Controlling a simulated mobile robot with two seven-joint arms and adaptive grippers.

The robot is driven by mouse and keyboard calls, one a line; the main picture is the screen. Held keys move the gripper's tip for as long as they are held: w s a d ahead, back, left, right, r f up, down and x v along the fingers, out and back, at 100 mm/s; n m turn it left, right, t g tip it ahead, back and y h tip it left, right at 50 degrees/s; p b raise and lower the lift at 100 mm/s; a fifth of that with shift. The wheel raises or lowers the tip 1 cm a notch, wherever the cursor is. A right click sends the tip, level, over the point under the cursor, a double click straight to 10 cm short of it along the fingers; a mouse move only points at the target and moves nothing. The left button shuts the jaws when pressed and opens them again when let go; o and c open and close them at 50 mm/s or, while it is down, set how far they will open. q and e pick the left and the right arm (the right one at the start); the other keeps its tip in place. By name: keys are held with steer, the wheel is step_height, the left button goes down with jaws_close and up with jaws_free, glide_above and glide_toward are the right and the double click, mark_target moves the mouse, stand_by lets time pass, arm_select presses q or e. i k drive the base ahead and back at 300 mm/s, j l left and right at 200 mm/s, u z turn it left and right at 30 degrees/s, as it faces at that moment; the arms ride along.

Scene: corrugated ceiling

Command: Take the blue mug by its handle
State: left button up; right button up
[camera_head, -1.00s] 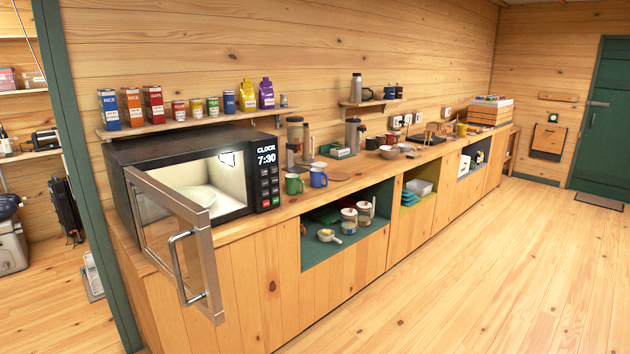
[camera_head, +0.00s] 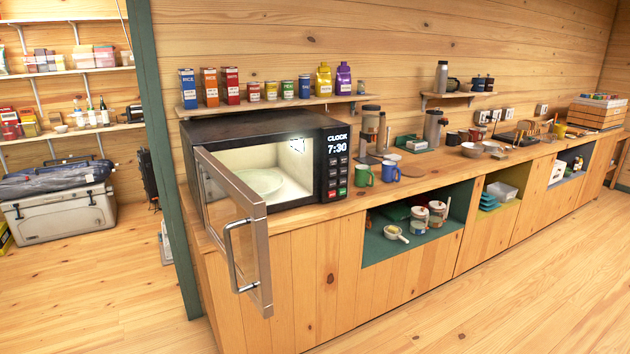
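The blue mug (camera_head: 390,172) stands upright on the wooden counter, to the right of the microwave. Its handle appears to point to the right. A green mug (camera_head: 363,176) stands just left of it, close beside it. Neither of my grippers shows in the head view, so their state is hidden.
The microwave (camera_head: 262,129) stands open, its door (camera_head: 236,234) swung out past the counter's front edge. Grinders or flasks (camera_head: 371,132) stand behind the mugs. Open cubbies (camera_head: 410,249) lie below. The wooden floor in front (camera_head: 520,290) is clear.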

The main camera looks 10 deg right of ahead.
mark_target(388, 168)
steer(key=i+l+z, duration=0.85)
steer(key=i+z, duration=0.2)
steer(key=i, duration=0.15)
steer(key=i+z, duration=0.35)
steer(key=i+l, duration=0.05)
steer(key=i, duration=0.05)
